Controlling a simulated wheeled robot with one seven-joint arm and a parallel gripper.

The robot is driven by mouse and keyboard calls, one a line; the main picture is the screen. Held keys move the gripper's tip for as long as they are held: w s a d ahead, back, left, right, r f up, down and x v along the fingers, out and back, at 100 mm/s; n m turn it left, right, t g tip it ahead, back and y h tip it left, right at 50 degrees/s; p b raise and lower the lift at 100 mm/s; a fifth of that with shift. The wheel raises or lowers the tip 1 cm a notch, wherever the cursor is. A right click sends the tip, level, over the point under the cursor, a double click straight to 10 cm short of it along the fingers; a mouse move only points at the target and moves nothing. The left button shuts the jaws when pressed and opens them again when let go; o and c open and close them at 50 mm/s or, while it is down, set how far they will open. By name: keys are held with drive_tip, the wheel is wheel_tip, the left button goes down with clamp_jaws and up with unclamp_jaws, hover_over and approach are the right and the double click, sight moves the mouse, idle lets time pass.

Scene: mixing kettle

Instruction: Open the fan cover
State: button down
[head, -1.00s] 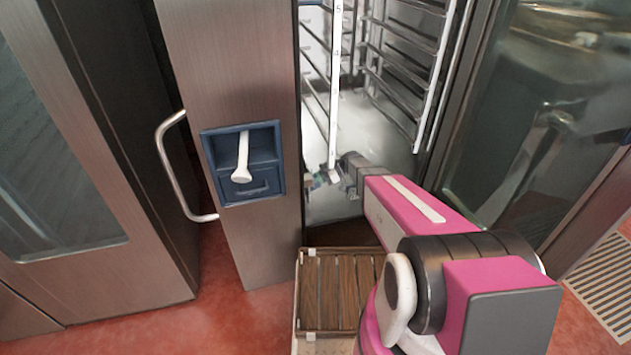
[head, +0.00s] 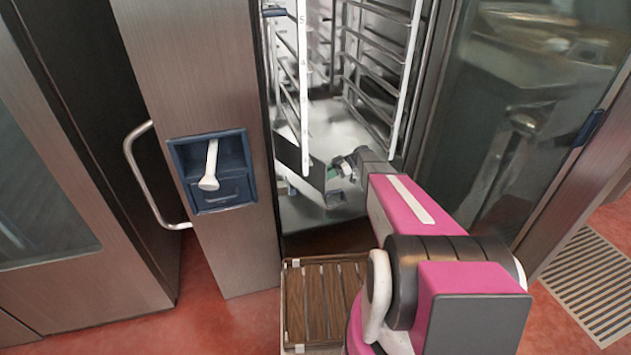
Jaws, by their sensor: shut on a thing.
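My gripper (head: 338,170) reaches into the open steel cabinet, low down beside the white numbered rack strip (head: 303,90). It is shut on the edge of a dark grey panel (head: 300,167), which looks like the fan cover. The panel stands at a slant to the left of my gripper, partly behind the strip. The exact grip point is small and partly hidden by the gripper body. The back of the cabinet behind the panel is hidden.
A steel post with a blue handle recess (head: 212,172) stands left of the opening. Wire rack rails (head: 375,75) fill the cabinet's right side. A glass door (head: 530,110) stands open at right. A slatted wooden crate (head: 322,300) sits on the floor in front.

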drive_tip(key=w+d, duration=0.1)
drive_tip(key=w, duration=0.2)
drive_tip(key=w+d, duration=0.1)
drive_tip(key=shift+w+d, duration=0.2)
drive_tip(key=shift+d, duration=0.15)
drive_tip(key=c, duration=1.3)
unclamp_jaws()
drive_tip(key=shift+o, duration=0.5)
drive_tip(key=shift+a, duration=0.15)
drive_tip(key=shift+s, duration=0.1)
drive_tip(key=shift+s, duration=0.1)
